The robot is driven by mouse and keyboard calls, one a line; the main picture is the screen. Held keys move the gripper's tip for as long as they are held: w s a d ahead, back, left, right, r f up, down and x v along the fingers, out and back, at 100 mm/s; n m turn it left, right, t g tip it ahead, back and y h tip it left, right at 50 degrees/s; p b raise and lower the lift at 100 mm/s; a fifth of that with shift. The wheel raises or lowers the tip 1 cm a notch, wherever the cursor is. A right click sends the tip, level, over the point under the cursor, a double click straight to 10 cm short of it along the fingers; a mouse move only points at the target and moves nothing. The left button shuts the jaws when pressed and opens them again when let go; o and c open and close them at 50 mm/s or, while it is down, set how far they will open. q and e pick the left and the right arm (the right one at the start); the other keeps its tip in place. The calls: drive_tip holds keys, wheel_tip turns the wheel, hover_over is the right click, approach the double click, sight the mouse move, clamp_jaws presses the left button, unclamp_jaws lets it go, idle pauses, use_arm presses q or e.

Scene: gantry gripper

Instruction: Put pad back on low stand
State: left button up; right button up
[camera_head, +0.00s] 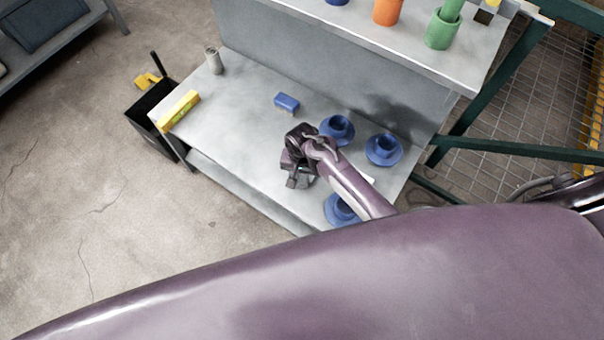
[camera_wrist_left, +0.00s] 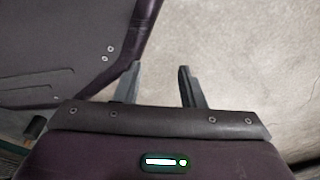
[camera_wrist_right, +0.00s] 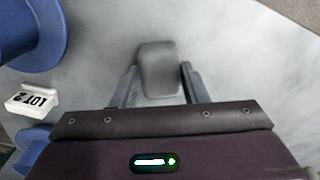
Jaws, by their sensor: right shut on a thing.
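My right gripper (camera_head: 297,178) is over the metal bench, left of the blue round stands. In the right wrist view its fingers (camera_wrist_right: 158,88) are shut on a dark grey pad (camera_wrist_right: 157,66) with rounded corners; in the head view the pad is hard to tell from the gripper. Three low blue stands with wide round bases stand on the bench: one behind the gripper (camera_head: 337,128), one to the right (camera_head: 383,150), one nearer, partly hidden by my arm (camera_head: 340,211). My left gripper (camera_wrist_left: 158,85) is open and empty over the floor, outside the head view.
The bench (camera_head: 240,125) also carries a blue block (camera_head: 287,102), a yellow box (camera_head: 179,110) and a grey can (camera_head: 213,61). A white "LOT 2" card (camera_wrist_right: 32,99) lies by the stands. A raised shelf (camera_head: 420,60) behind holds an orange (camera_head: 387,11) and a green stand (camera_head: 441,29).

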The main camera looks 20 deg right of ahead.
sight(302, 177)
drive_tip(key=o, duration=0.9)
drive_tip(key=shift+r, duration=0.25)
use_arm(q)
drive_tip(key=s+p, duration=0.1)
drive_tip(key=s, duration=0.2)
drive_tip(key=s+a+p, duration=0.1)
drive_tip(key=s, duration=0.1)
drive_tip(key=shift+s+f+p, duration=0.15)
drive_tip(key=shift+s+p, duration=0.15)
drive_tip(key=shift+s, duration=0.1)
use_arm(e)
wheel_tip(302, 177, up, 12)
drive_tip(key=shift+f, duration=0.2)
drive_tip(key=shift+s+f, duration=0.1)
drive_tip(key=shift+s, duration=0.05)
